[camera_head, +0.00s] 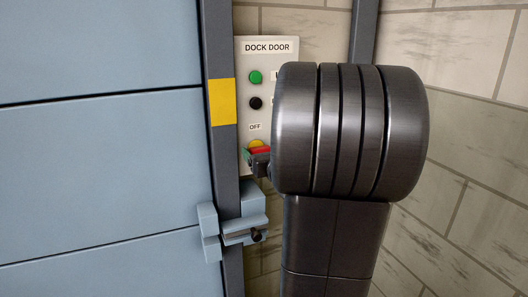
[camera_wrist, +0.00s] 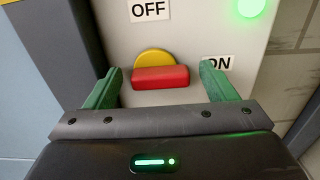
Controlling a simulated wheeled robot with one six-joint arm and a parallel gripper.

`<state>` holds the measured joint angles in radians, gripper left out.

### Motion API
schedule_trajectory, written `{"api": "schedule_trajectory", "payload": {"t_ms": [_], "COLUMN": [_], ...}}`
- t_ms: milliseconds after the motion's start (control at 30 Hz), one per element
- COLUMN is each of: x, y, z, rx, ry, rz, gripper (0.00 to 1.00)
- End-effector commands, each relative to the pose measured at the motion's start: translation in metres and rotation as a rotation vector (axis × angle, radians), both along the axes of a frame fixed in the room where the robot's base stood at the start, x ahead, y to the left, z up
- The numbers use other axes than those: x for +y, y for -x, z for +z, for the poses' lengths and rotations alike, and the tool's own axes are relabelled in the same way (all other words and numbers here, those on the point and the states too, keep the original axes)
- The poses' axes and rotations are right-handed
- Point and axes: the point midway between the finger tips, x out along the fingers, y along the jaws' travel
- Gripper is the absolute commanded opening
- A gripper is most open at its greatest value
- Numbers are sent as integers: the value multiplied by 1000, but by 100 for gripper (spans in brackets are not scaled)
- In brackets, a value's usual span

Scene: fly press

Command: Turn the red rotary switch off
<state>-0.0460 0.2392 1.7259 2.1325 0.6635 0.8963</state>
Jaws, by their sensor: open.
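The red rotary switch (camera_wrist: 160,77) has a red bar handle in front of a round yellow base (camera_wrist: 155,57). In the wrist view its bar lies nearly level, under the OFF label (camera_wrist: 149,10) and left of the partly covered ON label (camera_wrist: 218,63). My gripper (camera_wrist: 159,78) is open, with one green finger on each side of the red bar and a gap visible at both sides. In the head view the red switch (camera_head: 260,150) shows low on the DOCK DOOR panel (camera_head: 265,47), partly hidden by my gripper and arm.
A green button (camera_head: 256,77) and a black button (camera_head: 255,103) sit above the switch. A lit green lamp (camera_wrist: 250,5) is at the upper right. A blue door (camera_head: 100,150) with a latch (camera_head: 242,228) is at the left. A brick wall (camera_head: 455,140) is at the right.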

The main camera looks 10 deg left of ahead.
Motion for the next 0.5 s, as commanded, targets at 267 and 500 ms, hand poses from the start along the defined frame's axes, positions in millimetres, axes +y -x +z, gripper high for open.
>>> {"api": "schedule_trajectory", "payload": {"t_ms": [267,500], "x": [0,0], "y": [-1,-1], "z": [0,0], "rx": [1,1], "ry": [-1,-1], "rz": [0,0], "gripper": [74,33]}}
